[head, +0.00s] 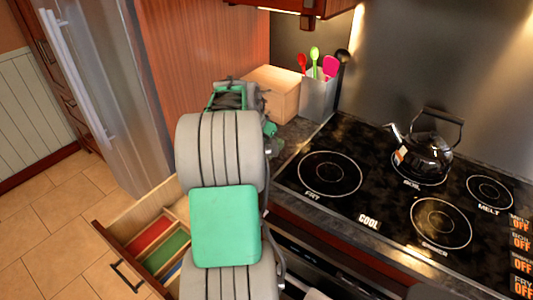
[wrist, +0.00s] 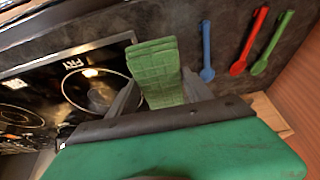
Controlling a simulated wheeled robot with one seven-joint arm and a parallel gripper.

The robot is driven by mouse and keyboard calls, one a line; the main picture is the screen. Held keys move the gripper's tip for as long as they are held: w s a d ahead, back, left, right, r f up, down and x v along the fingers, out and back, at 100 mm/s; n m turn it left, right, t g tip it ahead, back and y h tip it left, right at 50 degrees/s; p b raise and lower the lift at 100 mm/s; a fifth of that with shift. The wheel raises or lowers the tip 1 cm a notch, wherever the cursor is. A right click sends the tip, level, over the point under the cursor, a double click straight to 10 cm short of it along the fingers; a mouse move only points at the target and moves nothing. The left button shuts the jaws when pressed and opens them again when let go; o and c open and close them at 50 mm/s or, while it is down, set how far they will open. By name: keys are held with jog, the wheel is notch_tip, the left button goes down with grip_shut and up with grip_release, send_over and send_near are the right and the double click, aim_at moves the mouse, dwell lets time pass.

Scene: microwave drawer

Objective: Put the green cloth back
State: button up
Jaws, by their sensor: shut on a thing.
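The green cloth (wrist: 156,66) is a folded, ribbed-looking strip in the wrist view. My gripper (wrist: 160,97) is shut on it, with a grey finger on each side. The cloth is in front of the dark counter beside the cooktop; whether it touches the counter I cannot tell. In the head view my arm hides the cloth and the fingers. An open wooden drawer (head: 112,228) at the lower left has red (head: 151,236), green (head: 167,249) and blue (head: 174,271) sections side by side. My arm partly covers it, and I cannot tell whether these are cloths or coloured floors.
Blue (wrist: 207,50), red (wrist: 248,42) and green (wrist: 272,44) spoons lie on the counter. A wooden box (head: 275,88) and a utensil holder (head: 318,95) stand at the back. The cooktop (head: 395,185) with a kettle (head: 424,155) is to the right, a fridge (head: 100,85) to the left.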

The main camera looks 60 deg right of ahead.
aim_at(266, 150)
jog(key=d+f, duration=0.1)
jog(key=w+d+f+p, duration=0.1)
jog(key=f, duration=0.1)
jog(key=d+f, duration=0.2)
jog(key=shift+w+f, duration=0.2)
jog(key=shift+w, duration=0.05)
notch_tip(266, 150, down, 3)
jog(key=shift+r+p, duration=0.15)
jog(key=shift+p, duration=0.35)
jog(key=shift+f, duration=0.45)
jog(key=o, duration=0.9)
jog(key=shift+r, duration=0.15)
